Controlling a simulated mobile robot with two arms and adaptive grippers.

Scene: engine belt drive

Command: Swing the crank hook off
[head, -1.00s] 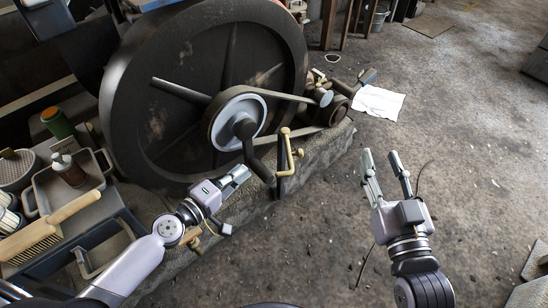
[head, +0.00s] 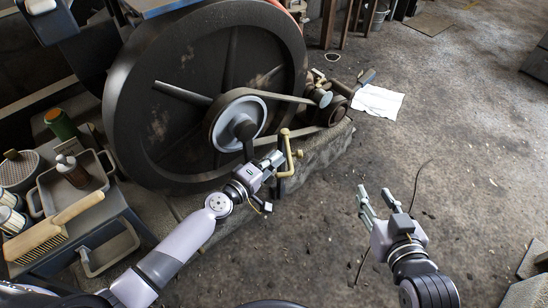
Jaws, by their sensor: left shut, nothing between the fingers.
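A brass-coloured crank hook (head: 290,151) stands in front of the small pulley (head: 222,122) at the middle of the head view. It has a rounded knob at the top and a bent lower end. My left gripper (head: 273,158) is shut and empty, its fingertips right beside the hook on its left. I cannot tell whether they touch it. The gripper hides most of the dark crank arm (head: 248,150) below the pulley hub. My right gripper (head: 375,193) is open and empty over the bare floor, to the right of the hook.
The large dark flywheel (head: 150,110) stands behind the pulley, with a belt (head: 283,98) running to a small shaft unit at the right. A tray (head: 48,186) with a brown bottle (head: 72,172) and a brush (head: 38,238) are at the left.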

